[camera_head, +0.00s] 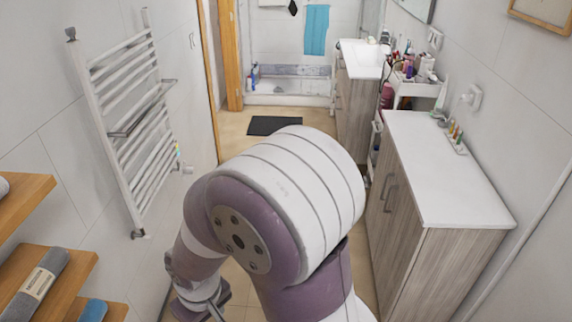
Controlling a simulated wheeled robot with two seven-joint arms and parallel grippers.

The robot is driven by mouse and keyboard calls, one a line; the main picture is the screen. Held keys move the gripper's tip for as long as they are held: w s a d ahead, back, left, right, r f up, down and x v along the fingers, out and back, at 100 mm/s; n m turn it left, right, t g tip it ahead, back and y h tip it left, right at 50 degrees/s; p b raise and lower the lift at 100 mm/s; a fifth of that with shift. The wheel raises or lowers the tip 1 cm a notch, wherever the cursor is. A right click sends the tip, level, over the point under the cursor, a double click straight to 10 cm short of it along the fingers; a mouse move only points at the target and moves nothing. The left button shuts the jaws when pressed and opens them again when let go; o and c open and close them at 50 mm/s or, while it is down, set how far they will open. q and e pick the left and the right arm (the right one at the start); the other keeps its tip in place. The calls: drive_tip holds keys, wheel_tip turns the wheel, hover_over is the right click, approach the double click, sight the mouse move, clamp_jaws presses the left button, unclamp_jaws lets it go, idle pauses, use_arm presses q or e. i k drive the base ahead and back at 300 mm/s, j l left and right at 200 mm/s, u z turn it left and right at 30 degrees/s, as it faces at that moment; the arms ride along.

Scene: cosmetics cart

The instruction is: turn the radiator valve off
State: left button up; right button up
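A white ladder-style towel radiator (122,110) is mounted on the left wall. A small dark fitting (138,233) shows at its lower end, close to the wall. A small pale knob-like fitting (188,169) sticks out beside its right side. I cannot tell which fitting is the radiator valve or how it is set. A large white and mauve arm of mine fills the lower middle, apart from the radiator in the picture.
Wooden shelves (72,277) with a rolled grey towel (38,282) stand at lower left. A wood-fronted cabinet with a white top (440,165) lines the right. A cart (414,88) with cosmetics stands beyond it. Floor is clear towards a dark mat (273,126).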

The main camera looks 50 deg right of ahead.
sight(186, 169)
drive_tip(key=z, duration=1.05)
drive_tip(key=i+l, duration=0.4)
drive_tip(key=i, duration=0.2)
drive_tip(key=i+l, duration=0.35)
drive_tip(key=i, duration=0.2)
drive_tip(key=i+l, duration=0.4)
drive_tip(key=i, duration=0.2)
drive_tip(key=i+l, duration=0.35)
drive_tip(key=i, duration=0.25)
drive_tip(key=i+l, duration=0.4)
drive_tip(key=i, duration=0.2)
